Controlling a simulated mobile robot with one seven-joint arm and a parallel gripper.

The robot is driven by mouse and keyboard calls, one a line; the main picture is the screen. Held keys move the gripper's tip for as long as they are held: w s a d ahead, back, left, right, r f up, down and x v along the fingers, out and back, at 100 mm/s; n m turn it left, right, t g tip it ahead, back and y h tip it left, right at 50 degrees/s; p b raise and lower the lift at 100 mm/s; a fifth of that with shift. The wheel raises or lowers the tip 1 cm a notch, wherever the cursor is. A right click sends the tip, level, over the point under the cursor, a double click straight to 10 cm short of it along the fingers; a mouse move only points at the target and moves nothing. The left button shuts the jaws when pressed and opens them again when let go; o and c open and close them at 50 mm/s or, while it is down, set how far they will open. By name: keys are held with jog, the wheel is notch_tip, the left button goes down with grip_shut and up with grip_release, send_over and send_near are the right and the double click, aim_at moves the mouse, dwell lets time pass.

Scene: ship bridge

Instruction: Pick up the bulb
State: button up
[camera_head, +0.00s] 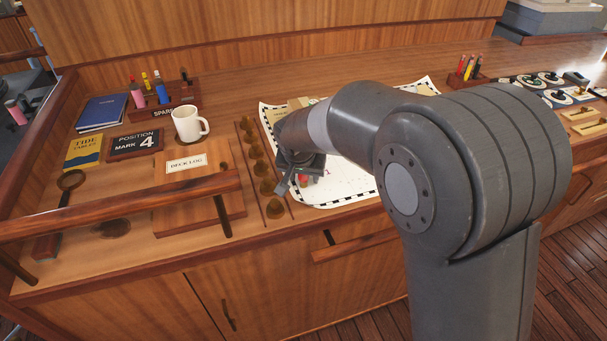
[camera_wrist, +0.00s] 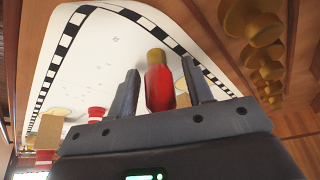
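A red bulb with a brass-coloured cap (camera_wrist: 159,84) shows between the two fingers in the wrist view, over the white chart. A small red spot (camera_head: 303,178) under my gripper in the head view appears to be the same bulb. My gripper (camera_wrist: 160,88) is open, with a finger on each side of the bulb and a narrow gap on both sides. In the head view my gripper (camera_head: 299,172) is low over the chart's left part, and my arm hides much of the chart. More bulb-like red, yellow and blue pieces (camera_head: 161,93) stand in the rack marked SPARE.
The chart (camera_head: 345,196) has a checkered border. A row of brass knobs (camera_head: 260,168) stands just left of my gripper. A mug (camera_head: 188,124), a deck log (camera_head: 186,163) and a wooden rail (camera_head: 120,205) are farther left. Red-and-white pieces (camera_wrist: 97,113) stand on the chart.

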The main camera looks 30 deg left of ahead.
jog(key=c, duration=0.9)
jog(key=shift+r, duration=0.1)
